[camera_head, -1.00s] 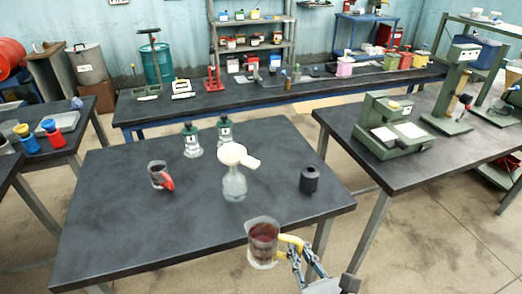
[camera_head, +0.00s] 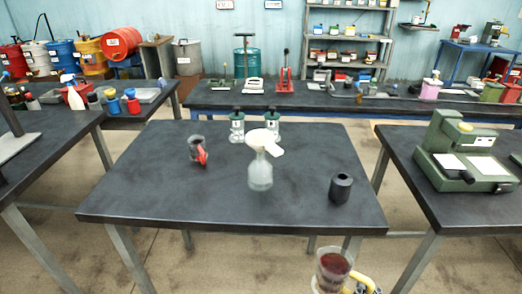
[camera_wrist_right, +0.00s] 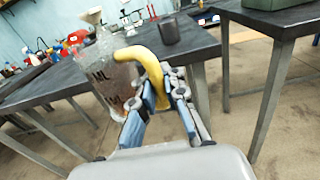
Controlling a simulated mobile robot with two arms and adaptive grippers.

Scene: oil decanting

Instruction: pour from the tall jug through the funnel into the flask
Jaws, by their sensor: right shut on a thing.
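The tall jug (camera_head: 332,268), clear with a yellow handle and dark red liquid, is at the bottom edge of the head view, in front of the table. It also shows in the right wrist view (camera_wrist_right: 108,75), marked with lettering. My right gripper (camera_wrist_right: 164,92) is shut on its yellow handle; in the head view it is almost wholly cut off. The white funnel (camera_head: 262,138) sits in the mouth of the clear flask (camera_head: 260,175) near the middle of the table, apart from the jug. My left gripper is not in view.
On the dark table (camera_head: 150,200) stand a red-handled jug (camera_head: 197,150), a black cylinder (camera_head: 341,187) and two green-capped bottles (camera_head: 237,126). The table's front edge lies between jug and flask. A side table with a green machine (camera_head: 462,150) is at right.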

